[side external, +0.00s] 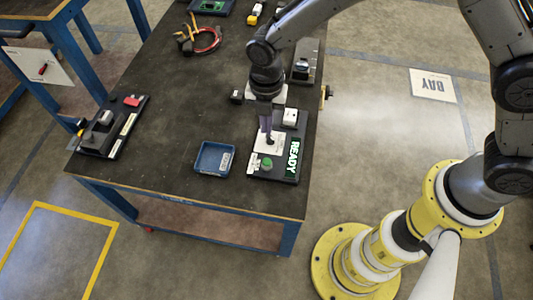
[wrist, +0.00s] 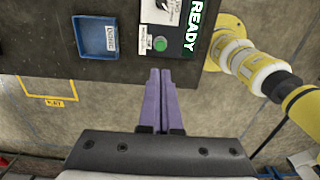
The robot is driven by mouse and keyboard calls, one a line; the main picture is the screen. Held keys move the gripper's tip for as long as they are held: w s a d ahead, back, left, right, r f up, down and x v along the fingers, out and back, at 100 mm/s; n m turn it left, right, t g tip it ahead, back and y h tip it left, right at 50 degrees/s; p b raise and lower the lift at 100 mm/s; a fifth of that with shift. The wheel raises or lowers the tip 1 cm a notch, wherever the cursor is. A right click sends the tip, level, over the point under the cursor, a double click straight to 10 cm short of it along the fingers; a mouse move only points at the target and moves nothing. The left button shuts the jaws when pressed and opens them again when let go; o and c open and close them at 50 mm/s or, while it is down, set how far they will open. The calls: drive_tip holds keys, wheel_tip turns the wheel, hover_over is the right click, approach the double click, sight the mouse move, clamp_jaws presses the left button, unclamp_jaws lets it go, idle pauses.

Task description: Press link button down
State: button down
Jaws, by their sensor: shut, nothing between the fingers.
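A green round button (side external: 267,163) sits near the front edge of a dark panel (side external: 291,172) with a lit "READY" sign (side external: 291,158). Small white labels beside the button are too small to read. In the wrist view the button (wrist: 160,44) lies just beyond my fingertips, with the READY sign (wrist: 200,28) to its right. My gripper (side external: 269,141) points down over the panel's white plate, behind the button in the side view. Its purple fingers are together and empty in the wrist view (wrist: 160,72). They look apart from the button; their exact height is unclear.
A blue tray (side external: 214,158) stands left of the panel. A dark box with a red part (side external: 113,126) is at the table's left end. Pliers and a red cable (side external: 198,41) lie farther back. The middle-left of the dark table (side external: 160,105) is clear.

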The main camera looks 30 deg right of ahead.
sight(268, 161)
wheel_tip(268, 161, down, 14)
idle(0.6)
drive_tip(key=shift+s+d+f, duration=0.15)
drive_tip(key=shift+f, duration=1.1)
wheel_tip(268, 161, up, 16)
drive_tip(key=w, duration=0.1)
drive_tip(key=shift+a+f, duration=0.25)
drive_tip(key=shift+a, duration=0.15)
idle(0.4)
